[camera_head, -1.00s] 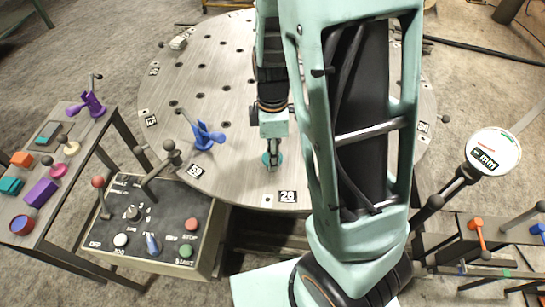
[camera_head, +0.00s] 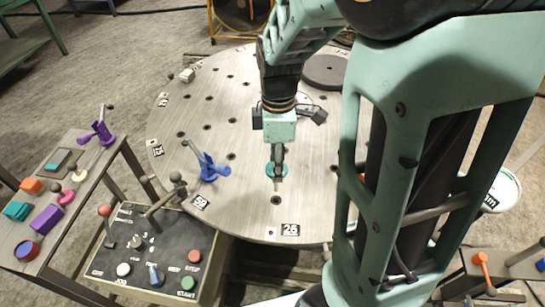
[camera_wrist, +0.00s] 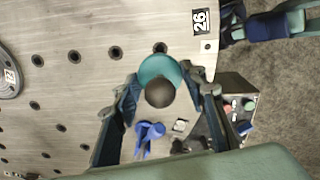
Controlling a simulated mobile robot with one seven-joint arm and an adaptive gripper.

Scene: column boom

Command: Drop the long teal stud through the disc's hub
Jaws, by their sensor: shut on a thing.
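The teal stud (camera_head: 277,170) shows as a teal round flange below my gripper (camera_head: 278,158), over the round perforated table. In the wrist view, the stud's teal flange (camera_wrist: 161,71) and a dark round knob (camera_wrist: 160,93) lie between the fingers of my gripper (camera_wrist: 162,88). My gripper is shut on the stud. Its lower end is hidden, and I cannot tell its height above the table. A dark flat disc (camera_head: 325,70) lies at the far side of the table, partly behind my arm; its hub is not clear.
The table (camera_head: 240,215) has many holes and number plates. A blue clamp (camera_head: 210,168) stands left of my gripper. A control box (camera_head: 150,250) with levers and buttons is at front left. A side bench (camera_head: 75,215) holds coloured parts.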

